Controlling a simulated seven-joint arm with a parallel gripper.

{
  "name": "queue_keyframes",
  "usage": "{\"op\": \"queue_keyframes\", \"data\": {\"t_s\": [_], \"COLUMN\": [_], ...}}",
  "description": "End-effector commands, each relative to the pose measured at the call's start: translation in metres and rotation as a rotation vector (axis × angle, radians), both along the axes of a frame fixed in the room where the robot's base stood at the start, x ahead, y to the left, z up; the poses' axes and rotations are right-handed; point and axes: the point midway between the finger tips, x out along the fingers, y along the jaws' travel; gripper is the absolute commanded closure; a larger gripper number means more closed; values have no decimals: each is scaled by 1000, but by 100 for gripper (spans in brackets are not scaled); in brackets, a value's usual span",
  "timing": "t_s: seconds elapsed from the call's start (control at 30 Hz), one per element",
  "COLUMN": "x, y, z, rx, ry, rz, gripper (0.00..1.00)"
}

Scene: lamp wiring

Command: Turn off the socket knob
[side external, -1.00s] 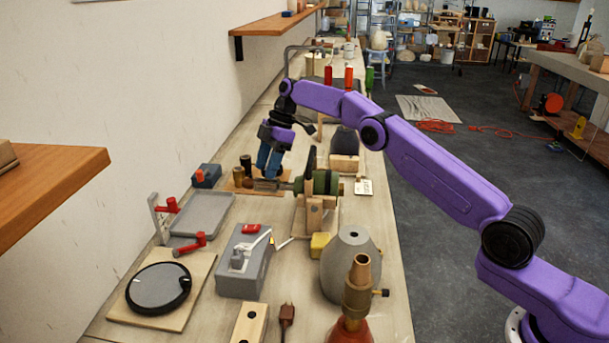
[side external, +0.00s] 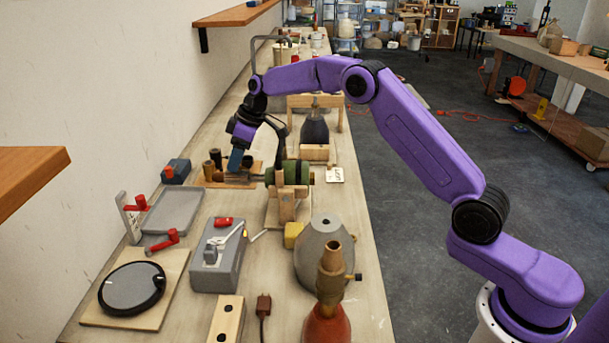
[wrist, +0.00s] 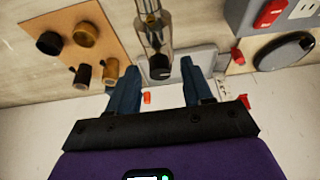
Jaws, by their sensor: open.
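A slim metallic socket (wrist: 153,25) points toward my gripper in the wrist view, with a dark knob-like end (wrist: 160,68). My gripper (wrist: 158,74) is open, with one blue finger on each side of this dark end. I see no clear contact, and cannot tell the knob's setting. In the side external view, my gripper (side external: 237,161) is low beside the green cylinder (side external: 291,174) held in a wooden stand (side external: 287,203). The socket's end there is small and partly hidden by the fingers.
A wooden board (wrist: 82,32) with several dark and brass sockets lies close by. A grey box with a red switch (side external: 218,256), a grey tray (side external: 172,212) and a round black-rimmed disc (side external: 132,288) stand nearer the camera. A grey cone (side external: 323,256) stands right.

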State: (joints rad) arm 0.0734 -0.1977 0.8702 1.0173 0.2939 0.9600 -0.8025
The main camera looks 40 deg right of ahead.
Motion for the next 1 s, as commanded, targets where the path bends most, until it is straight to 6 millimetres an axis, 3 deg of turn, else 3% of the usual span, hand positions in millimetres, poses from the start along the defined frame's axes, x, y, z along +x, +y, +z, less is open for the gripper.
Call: {"op": "queue_keyframes", "data": {"t_s": [1.0], "x": [-2], "y": [5], "z": [0], "rx": [-1], "ry": [0], "rz": [-743], "gripper": [50]}}
